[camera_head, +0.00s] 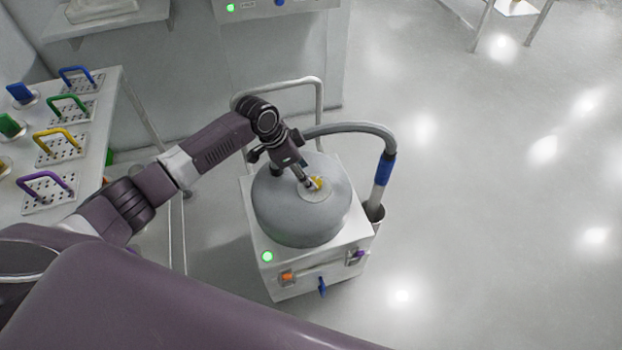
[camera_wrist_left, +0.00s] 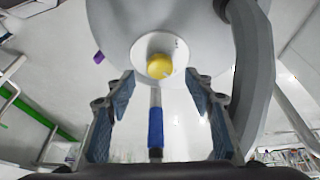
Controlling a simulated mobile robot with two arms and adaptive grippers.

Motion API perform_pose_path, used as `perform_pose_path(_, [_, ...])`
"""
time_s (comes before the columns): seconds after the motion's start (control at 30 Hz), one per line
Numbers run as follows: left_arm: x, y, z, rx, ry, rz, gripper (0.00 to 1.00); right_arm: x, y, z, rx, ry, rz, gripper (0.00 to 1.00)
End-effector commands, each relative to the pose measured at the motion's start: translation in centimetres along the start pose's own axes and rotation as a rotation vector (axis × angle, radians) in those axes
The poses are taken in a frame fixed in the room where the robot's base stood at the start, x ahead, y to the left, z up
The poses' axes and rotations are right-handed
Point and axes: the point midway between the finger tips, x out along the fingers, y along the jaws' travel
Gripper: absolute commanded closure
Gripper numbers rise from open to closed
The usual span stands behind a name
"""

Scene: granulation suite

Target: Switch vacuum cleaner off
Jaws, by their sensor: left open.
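The vacuum cleaner has a white box base (camera_head: 318,284) and a grey dome (camera_head: 290,215). A yellow knob (camera_head: 316,183) sits on a pale round plate on top of the dome. A round light (camera_head: 267,257) on the base glows green. My left gripper (camera_head: 307,184) is over the dome, at the knob. In the left wrist view my left gripper (camera_wrist_left: 160,88) is open, with the yellow knob (camera_wrist_left: 159,66) between and just beyond its fingertips. I cannot tell whether a finger touches it. My right gripper is not in view.
The vacuum's grey hose with a blue cuff (camera_head: 384,168) arches on the right side. A metal push handle (camera_head: 320,100) stands behind the dome. Orange (camera_head: 287,277), blue and purple fittings are on the base. A table (camera_head: 95,130) with coloured handles is at left. Floor at right is clear.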

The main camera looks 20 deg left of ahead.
Motion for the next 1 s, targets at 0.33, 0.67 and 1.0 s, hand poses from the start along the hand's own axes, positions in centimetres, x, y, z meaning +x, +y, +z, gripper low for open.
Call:
perform_pose_path(0.33, [4.2, 0.0, 0.0, 0.0, -0.001, 0.0, 0.51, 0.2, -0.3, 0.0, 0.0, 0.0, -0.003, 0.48])
perform_pose_path(0.67, [4.5, 0.0, 0.0, 0.001, 0.0, -0.002, 0.52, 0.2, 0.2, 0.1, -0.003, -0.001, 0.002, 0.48])
perform_pose_path(1.0, [4.5, 0.0, 0.0, 0.001, 0.0, -0.001, 0.9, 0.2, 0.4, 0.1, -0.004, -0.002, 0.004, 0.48])
